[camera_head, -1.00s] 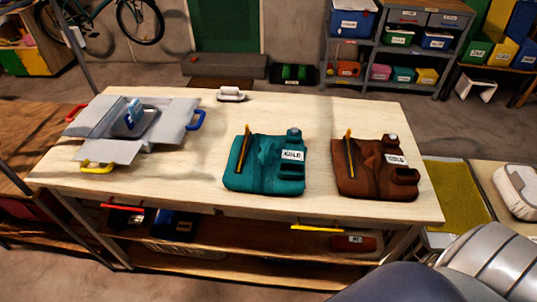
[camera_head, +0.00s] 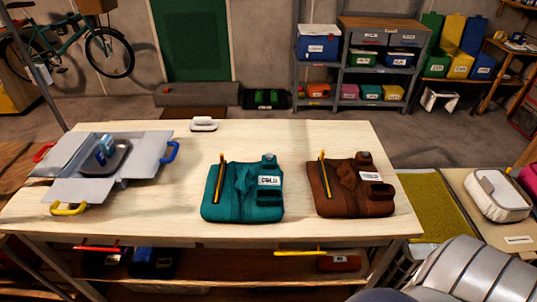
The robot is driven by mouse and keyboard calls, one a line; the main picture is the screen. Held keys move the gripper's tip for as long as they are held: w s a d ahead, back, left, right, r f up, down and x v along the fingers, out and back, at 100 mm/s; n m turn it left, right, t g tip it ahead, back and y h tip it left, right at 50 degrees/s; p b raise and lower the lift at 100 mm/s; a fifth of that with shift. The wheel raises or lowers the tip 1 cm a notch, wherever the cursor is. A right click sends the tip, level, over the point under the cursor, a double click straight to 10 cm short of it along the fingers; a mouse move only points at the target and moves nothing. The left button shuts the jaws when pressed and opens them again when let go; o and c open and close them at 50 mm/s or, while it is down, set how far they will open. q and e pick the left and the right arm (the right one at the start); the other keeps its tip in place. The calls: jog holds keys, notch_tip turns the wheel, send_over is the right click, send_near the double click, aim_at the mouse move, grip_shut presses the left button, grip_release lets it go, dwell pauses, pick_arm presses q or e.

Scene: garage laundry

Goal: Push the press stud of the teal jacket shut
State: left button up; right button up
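The teal jacket (camera_head: 237,203) lies folded on the wooden table (camera_head: 315,141), near the middle of its front half. It has a white label reading COLD (camera_head: 269,181), a yellow strip (camera_head: 219,180) standing up at its left and a small grey round piece (camera_head: 268,158) at its top right. I cannot tell from this distance whether its press stud is open or shut. A similar brown jacket (camera_head: 345,203) lies to its right. Neither of my grippers is in view; only a part of my own arm shows at the lower right, apart from the jackets.
A grey folding tray (camera_head: 73,184) with coloured handles takes up the table's left side. A small white-handled object (camera_head: 203,124) sits at the back edge. Table between tray and teal jacket is clear.

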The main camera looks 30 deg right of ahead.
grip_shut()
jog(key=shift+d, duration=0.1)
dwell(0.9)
